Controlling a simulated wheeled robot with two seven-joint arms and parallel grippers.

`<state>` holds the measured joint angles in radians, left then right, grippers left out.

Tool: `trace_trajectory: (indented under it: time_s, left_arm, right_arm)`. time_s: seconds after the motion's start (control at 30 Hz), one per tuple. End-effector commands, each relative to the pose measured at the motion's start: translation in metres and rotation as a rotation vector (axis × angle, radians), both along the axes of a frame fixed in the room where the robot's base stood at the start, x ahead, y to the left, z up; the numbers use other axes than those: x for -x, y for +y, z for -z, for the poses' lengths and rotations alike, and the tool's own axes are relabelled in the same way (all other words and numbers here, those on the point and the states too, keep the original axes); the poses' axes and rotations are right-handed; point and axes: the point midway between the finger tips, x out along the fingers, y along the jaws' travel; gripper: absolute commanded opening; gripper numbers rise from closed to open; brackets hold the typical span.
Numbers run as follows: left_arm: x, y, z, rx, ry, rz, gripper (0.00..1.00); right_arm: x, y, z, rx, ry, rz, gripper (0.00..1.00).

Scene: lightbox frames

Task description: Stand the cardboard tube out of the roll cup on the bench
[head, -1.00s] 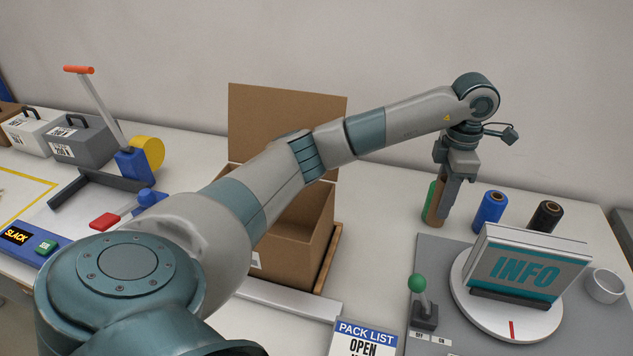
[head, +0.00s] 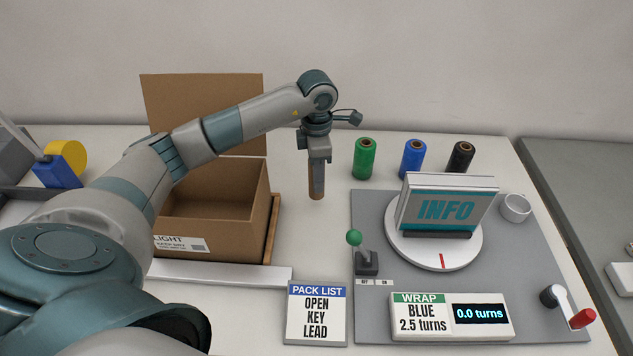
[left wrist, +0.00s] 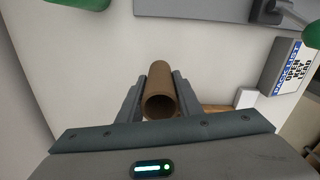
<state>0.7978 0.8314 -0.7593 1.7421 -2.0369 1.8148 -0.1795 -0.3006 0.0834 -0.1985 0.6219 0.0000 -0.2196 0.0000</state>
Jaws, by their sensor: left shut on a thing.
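A brown cardboard tube (head: 316,195) is held upright between the fingers of my left gripper (head: 317,182), left of the green roll. In the left wrist view the tube (left wrist: 159,80) sits between both fingers, its hollow end facing the camera. The bench (head: 315,232) is white and bare around it; I cannot tell whether the tube's lower end touches it. A white round cup (head: 515,208) stands at the right of the grey mat. Its inside is only partly visible. My right gripper is not in view.
Green (head: 364,160), blue (head: 412,160) and black (head: 460,158) rolls stand at the back. An open carton (head: 215,215) is left of the tube. The turntable (head: 435,262) holds an INFO box (head: 447,208). A green-knobbed lever (head: 355,238) stands in front.

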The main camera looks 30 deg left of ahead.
Motion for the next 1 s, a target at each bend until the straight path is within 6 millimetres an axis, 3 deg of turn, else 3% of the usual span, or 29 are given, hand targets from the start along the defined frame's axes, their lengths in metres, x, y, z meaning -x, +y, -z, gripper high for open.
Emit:
trace_trajectory:
  time_s: [0.37,0.7,1.0]
  left_arm:
    - [0.000,0.000,0.003,0.000,0.001,0.000,0.10]
    - [0.001,0.000,0.037,0.001,0.003,0.001,0.10]
    - [0.000,0.000,0.041,0.000,0.000,0.001,0.10]
  right_arm:
    - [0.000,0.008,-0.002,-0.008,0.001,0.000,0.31]
    - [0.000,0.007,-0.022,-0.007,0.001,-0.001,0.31]
    - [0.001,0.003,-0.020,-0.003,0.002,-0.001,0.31]
